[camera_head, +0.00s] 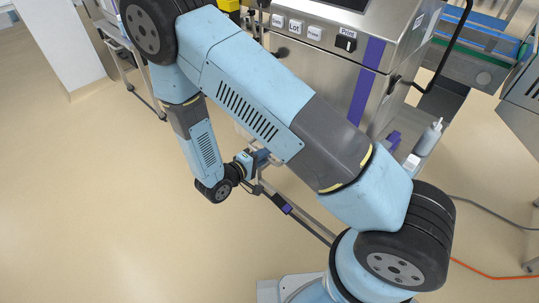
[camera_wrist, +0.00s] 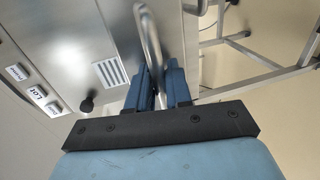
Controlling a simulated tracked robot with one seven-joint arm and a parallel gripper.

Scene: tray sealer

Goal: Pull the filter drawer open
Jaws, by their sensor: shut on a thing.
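My gripper (camera_wrist: 158,92) has its two blue fingers shut on a bent metal bar handle (camera_wrist: 149,35), which passes between them. The handle stands out in front of a steel machine front with a small vent grille (camera_wrist: 110,72). I take this to be the filter drawer's handle, but the drawer's edges are not clear, so I cannot tell how far out it is. In the head view my gripper (camera_head: 262,158) is low beside the machine, and my own arm hides most of that front and the handle.
The steel machine (camera_head: 330,55) carries labelled buttons and a black switch (camera_head: 346,43). A black knob (camera_wrist: 86,104) sits left of my fingers. A bottle (camera_head: 428,138) stands at the machine's right. Open beige floor (camera_head: 90,200) lies to the left. An orange cable (camera_head: 490,273) crosses the floor at right.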

